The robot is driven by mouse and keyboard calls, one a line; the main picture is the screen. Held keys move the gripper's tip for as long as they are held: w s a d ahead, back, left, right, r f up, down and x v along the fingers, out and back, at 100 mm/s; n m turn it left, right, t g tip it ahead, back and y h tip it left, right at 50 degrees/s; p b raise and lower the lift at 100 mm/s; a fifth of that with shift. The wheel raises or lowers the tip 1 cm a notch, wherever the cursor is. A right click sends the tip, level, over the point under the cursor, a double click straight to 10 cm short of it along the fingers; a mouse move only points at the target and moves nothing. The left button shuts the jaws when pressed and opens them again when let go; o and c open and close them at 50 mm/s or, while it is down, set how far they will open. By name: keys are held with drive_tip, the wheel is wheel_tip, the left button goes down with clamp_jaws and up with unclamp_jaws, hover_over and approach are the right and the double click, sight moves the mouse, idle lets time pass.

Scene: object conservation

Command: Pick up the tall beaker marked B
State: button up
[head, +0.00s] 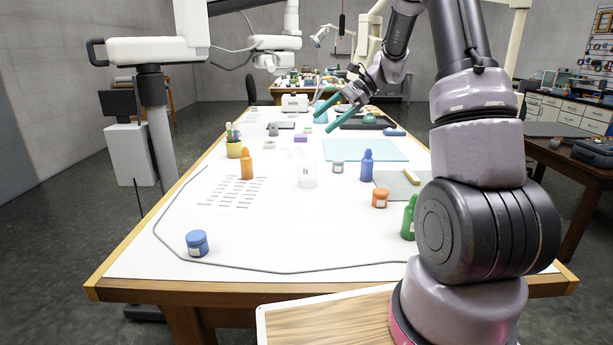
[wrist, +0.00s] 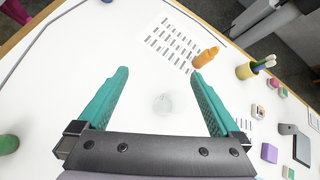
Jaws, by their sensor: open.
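The beaker marked B (head: 307,175) is a clear, whitish vessel standing upright on the white table top, near the middle in the head view. In the wrist view the beaker (wrist: 163,103) shows from above, pale against the white surface, between the two fingers in the picture. My gripper (head: 338,112) has teal fingers and is spread open above the table, apart from the beaker. The wrist view shows my gripper (wrist: 161,80) empty, its fingers either side of the beaker in the image.
Near the beaker stand an orange bottle (head: 247,164), a blue bottle (head: 366,166), a grey-lidded jar (head: 338,166) and an orange jar (head: 380,198). A blue jar (head: 197,243) and a green bottle (head: 409,219) are nearer the front. A grey cable (head: 280,272) crosses the front. Table front centre is mostly clear.

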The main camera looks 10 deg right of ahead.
drive_tip(key=w+d+f+m+y, duration=0.1)
drive_tip(key=w+f+m+y, duration=0.1)
drive_tip(key=w+f, duration=0.35)
drive_tip(key=w+d+f+m+y, duration=0.1)
drive_tip(key=w+d+f+m, duration=0.15)
drive_tip(key=f, duration=0.55)
drive_tip(key=shift+t, duration=0.4)
drive_tip(key=x, duration=0.3)
drive_tip(key=w+x, duration=0.1)
drive_tip(key=x, duration=0.1)
drive_tip(key=shift+f, duration=0.2)
hover_over(299, 184)
drive_tip(key=w, duration=0.1)
drive_tip(key=shift+d+f, duration=0.15)
drive_tip(key=shift+f, duration=1)
drive_tip(key=c, duration=1.2)
